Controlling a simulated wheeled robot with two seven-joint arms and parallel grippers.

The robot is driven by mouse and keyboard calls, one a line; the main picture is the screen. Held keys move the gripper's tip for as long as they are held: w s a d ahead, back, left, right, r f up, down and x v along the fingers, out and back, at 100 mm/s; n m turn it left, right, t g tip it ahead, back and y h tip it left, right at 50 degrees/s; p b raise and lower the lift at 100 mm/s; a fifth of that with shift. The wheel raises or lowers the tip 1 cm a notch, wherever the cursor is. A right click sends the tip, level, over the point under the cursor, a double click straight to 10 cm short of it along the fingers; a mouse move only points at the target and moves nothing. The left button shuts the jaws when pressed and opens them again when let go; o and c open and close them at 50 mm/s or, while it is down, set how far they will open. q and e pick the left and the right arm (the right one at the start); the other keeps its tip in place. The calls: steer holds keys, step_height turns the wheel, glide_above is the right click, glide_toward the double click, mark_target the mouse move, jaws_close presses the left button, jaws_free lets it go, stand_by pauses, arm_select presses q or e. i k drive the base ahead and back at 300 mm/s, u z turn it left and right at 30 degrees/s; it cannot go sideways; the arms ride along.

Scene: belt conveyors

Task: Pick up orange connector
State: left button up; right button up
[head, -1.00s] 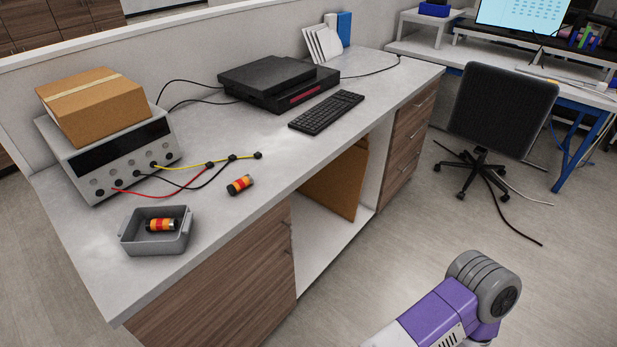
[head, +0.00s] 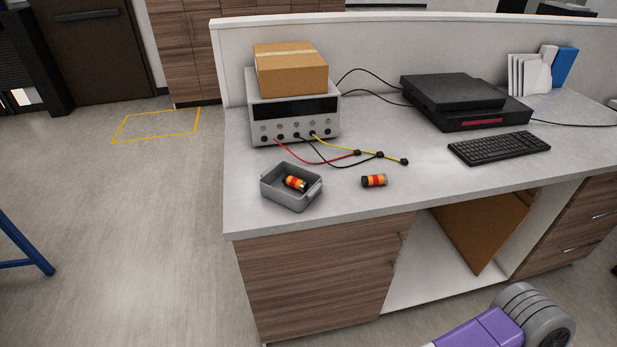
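Two short cylinders banded in orange, red, yellow and black look like the orange connectors. One connector (head: 374,181) lies on its side on the bare desk top. The other connector (head: 295,183) lies inside a small grey bin (head: 309,196) to its left, near the desk's left front edge. A purple and grey link of my arm shows at the bottom right, in front of the desk and below its top. Neither gripper is in view.
A grey instrument (head: 293,117) with a cardboard box (head: 291,68) on top stands behind the bin. Red, black and yellow leads (head: 404,161) run from it, ending behind the loose connector. A keyboard (head: 499,148) and black device (head: 465,101) are to the right.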

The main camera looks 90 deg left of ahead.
mark_target(374, 180)
steer(key=u, duration=2.2)
